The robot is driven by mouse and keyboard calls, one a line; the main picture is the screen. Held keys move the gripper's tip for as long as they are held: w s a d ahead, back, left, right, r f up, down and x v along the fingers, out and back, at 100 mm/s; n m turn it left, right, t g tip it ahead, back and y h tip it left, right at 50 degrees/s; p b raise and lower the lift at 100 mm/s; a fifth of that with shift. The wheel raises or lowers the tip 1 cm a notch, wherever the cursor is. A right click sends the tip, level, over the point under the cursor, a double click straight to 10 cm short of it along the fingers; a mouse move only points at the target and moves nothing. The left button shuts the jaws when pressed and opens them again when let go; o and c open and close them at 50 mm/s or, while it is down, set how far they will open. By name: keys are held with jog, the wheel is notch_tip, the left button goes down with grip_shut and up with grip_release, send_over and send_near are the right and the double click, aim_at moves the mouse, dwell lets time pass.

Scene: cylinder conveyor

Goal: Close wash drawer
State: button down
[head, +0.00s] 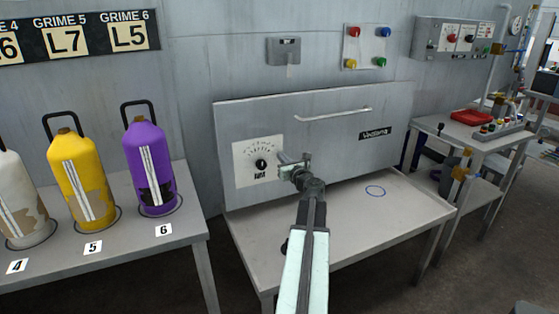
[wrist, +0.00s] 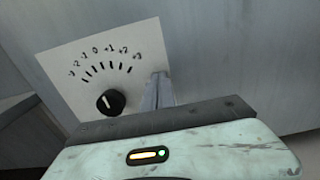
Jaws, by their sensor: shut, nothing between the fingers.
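The wash drawer (head: 320,130) is a wide grey front panel standing upright on a metal table. It bears a bar handle (head: 334,115) along its upper part, a dark name label, and a white dial plate (head: 243,163) with a black knob (head: 261,164). In the wrist view, the knob (wrist: 111,102) and its scale sit left of my fingers. My gripper (head: 283,158) is shut and empty, its fingers at or just in front of the panel, right of the dial. I cannot tell whether they touch it. The drawer's inside is hidden behind the front.
White, yellow (head: 77,175) and purple (head: 150,165) cylinders stand on a table at left. At right is a bench (head: 470,135) with a red object and controls. Coloured buttons (head: 367,47) are on the wall.

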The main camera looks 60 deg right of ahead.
jog(key=shift+w, duration=0.1)
jog(key=x, duration=1.1)
jog(key=shift+r, duration=0.2)
jog(key=v, duration=1.4)
jog(key=shift+a+f, duration=0.25)
jog(key=shift+a, duration=0.05)
